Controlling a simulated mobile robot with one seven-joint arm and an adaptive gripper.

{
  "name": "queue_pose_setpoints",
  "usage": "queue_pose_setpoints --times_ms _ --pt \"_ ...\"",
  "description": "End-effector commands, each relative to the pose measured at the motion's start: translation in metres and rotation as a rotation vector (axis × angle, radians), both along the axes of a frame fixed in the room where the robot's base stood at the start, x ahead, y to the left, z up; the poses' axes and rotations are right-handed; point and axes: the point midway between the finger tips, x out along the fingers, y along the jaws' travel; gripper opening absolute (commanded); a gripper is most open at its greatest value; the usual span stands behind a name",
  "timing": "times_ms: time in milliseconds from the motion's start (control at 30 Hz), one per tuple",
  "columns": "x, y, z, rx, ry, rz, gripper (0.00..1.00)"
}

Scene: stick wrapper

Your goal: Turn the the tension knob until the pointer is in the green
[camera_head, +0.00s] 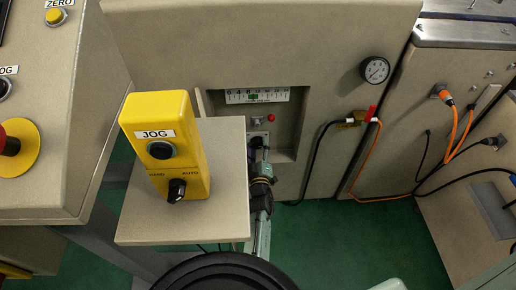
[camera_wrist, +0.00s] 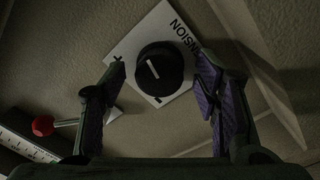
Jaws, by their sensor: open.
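The black tension knob (camera_wrist: 160,69) with a white line sits on a white square plate (camera_wrist: 184,30) in the wrist view. The plate shows "NSION", a plus and a minus. My gripper (camera_wrist: 161,80) is open, with one finger on each side of the knob and gaps visible. In the head view my gripper (camera_head: 257,140) reaches into the recess and hides most of the knob. The tension scale (camera_head: 257,96) is a white strip with a green zone (camera_head: 253,97) above the gripper. I cannot make out exactly where its pointer stands.
A red ball on a stem (camera_wrist: 43,125) stands left of the knob in the wrist view, near the scale's edge (camera_wrist: 25,143). The recess walls surround the gripper. A yellow JOG box (camera_head: 165,145) on a beige shelf (camera_head: 226,190) stands left of my arm.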

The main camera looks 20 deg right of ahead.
Motion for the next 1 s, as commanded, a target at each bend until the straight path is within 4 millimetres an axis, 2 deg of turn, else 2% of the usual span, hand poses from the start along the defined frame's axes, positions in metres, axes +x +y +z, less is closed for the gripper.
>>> queue_pose_setpoints --times_ms 167,400,567,1000 --pt "-0.011 0.003 -0.002 0.001 0.002 0.001 0.56" --pt "-0.048 0.015 -0.003 0.0 0.002 0.001 0.56" --pt "-0.066 0.021 -0.003 0.0 0.001 0.0 0.56" --pt "-0.072 0.022 -0.003 0.0 0.0 0.0 0.56"
